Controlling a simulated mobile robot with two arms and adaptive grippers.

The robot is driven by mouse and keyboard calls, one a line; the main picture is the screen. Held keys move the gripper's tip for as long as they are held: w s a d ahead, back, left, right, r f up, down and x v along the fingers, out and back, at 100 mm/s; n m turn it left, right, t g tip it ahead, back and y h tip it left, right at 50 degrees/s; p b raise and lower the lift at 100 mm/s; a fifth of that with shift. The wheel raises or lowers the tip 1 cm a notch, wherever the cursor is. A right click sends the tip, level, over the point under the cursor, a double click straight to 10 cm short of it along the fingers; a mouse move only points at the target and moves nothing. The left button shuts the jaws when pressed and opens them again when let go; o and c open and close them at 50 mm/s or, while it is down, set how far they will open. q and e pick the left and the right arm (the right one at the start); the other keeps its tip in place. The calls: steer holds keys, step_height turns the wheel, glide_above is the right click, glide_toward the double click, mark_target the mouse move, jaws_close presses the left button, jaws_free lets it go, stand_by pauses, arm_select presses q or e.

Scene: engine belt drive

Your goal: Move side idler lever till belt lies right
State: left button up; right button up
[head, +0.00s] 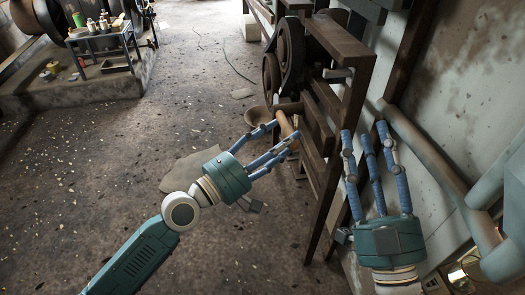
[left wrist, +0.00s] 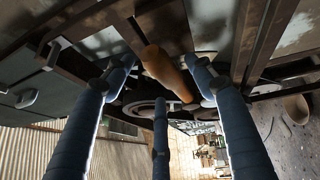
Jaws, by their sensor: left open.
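A tan wooden handle (head: 286,128), which looks like the idler lever's grip, sticks out from the dark machine frame. My left gripper (head: 284,138) is open at the handle, with its fingers reaching around it. In the left wrist view the handle (left wrist: 166,73) lies between the spread fingertips (left wrist: 162,72); I cannot tell whether any finger touches it. Dark wheels (head: 291,52) stand above and behind the handle. I cannot make out how the belt lies on them. My right gripper (head: 367,143) is open and empty, to the right of the frame, fingers pointing away.
A rusty upright frame (head: 337,150) stands between my two grippers. Pipes (head: 425,155) run along the wall at the right. A brown bowl (head: 256,116) is on the floor beside the machine. A bench (head: 104,48) with bottles stands far left. The floor at the left is mostly open.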

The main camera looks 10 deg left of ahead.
arm_select(q)
steer(key=v, duration=1.1)
stand_by(0.3)
